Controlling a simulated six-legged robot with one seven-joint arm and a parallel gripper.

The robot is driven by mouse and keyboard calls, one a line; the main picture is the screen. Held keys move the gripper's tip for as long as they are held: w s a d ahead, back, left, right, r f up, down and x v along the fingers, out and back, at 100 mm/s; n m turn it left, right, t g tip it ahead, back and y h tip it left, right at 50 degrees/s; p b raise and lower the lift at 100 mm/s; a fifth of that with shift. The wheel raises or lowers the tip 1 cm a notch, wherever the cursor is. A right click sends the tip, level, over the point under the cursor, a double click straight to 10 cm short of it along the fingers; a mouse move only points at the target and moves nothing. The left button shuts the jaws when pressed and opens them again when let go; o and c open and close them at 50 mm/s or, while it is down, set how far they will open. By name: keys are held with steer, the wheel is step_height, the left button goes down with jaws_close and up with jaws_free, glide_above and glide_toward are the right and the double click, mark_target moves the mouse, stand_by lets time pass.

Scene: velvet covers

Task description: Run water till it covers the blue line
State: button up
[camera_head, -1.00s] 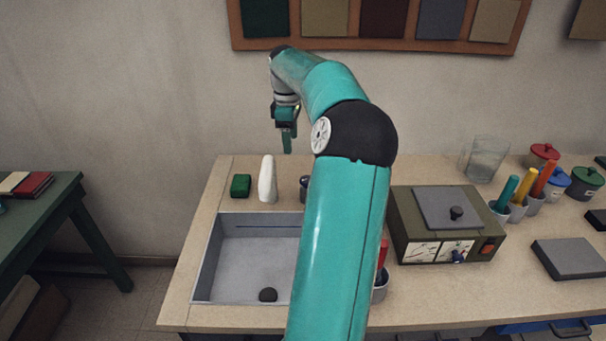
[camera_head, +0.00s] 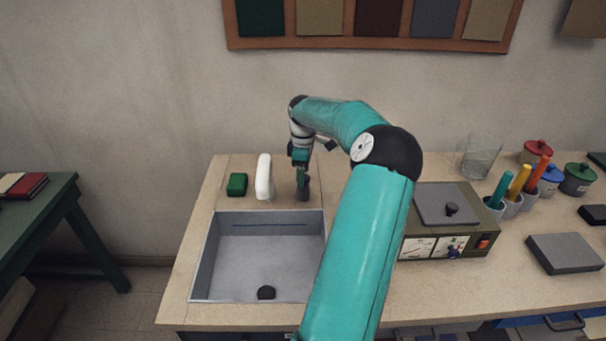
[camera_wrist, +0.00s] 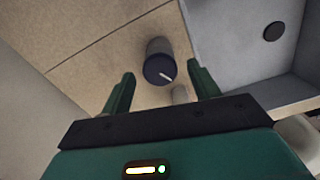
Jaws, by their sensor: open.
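The grey sink (camera_head: 232,262) is set in the counter, and no water shows in it. The blue line (camera_head: 270,224) runs along its back inner wall. The white spout (camera_head: 264,178) stands behind the sink. A dark round knob (camera_head: 303,192) stands right of the spout; in the wrist view the knob (camera_wrist: 158,62) has a white mark on its face. My gripper (camera_head: 301,176) is open and points down at the knob. In the wrist view the knob appears between my gripper's fingers (camera_wrist: 160,70); I cannot tell whether they touch it.
A black round piece (camera_head: 266,292) lies on the sink floor. A green block (camera_head: 237,184) sits left of the spout. An olive box (camera_head: 445,222), coloured sticks in cups (camera_head: 518,190) and a glass (camera_head: 481,157) stand to the right.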

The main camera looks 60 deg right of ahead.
steer(key=shift+f, duration=0.45)
steer(key=c, duration=1)
steer(key=shift+m, duration=1.9)
steer(key=o, duration=1)
